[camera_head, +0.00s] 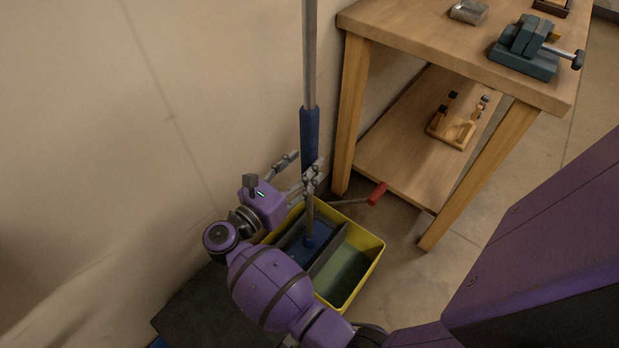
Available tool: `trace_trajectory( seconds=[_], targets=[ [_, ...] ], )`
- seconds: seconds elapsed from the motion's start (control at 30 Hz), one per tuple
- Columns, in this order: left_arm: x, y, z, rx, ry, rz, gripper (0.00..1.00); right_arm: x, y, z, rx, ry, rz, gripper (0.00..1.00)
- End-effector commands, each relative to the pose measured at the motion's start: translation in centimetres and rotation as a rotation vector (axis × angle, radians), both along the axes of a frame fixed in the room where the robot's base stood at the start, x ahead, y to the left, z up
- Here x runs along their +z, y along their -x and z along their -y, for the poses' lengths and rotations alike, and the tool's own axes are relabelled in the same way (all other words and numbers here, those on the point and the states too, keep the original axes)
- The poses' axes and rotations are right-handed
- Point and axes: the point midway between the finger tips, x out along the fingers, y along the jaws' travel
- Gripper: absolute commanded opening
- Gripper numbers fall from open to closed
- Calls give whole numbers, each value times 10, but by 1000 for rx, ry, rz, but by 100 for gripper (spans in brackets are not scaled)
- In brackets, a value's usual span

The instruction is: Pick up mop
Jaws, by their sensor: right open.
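The mop (310,125) stands nearly upright, a grey metal pole with a blue grip sleeve. Its lower end goes down into a yellow bucket (366,283); the mop head is not clearly visible. My right gripper (309,160) is open, with its fingers on either side of the pole at the lower end of the blue sleeve. I cannot tell whether either finger touches the pole. My left gripper is not in view.
A wooden workbench (427,22) with a green vise (526,48) stands at the right, close to the mop. A red-ended handle (376,193) sticks out from the bucket toward the bench. A wall is close on the left; clear floor (400,280) lies right of the bucket.

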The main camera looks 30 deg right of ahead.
Motion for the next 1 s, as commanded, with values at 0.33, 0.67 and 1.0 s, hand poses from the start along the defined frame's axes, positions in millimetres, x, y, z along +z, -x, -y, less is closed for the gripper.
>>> trace_trajectory(
  seconds=[0.33,0.67,1.0],
  targets=[
    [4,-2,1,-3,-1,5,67,1,-11,28,1,1,-1,48],
    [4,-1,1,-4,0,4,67,1,-10,28,1,2,-2,23],
    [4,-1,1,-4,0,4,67,1,-10,28,1,2,-2,0]
  ],
)
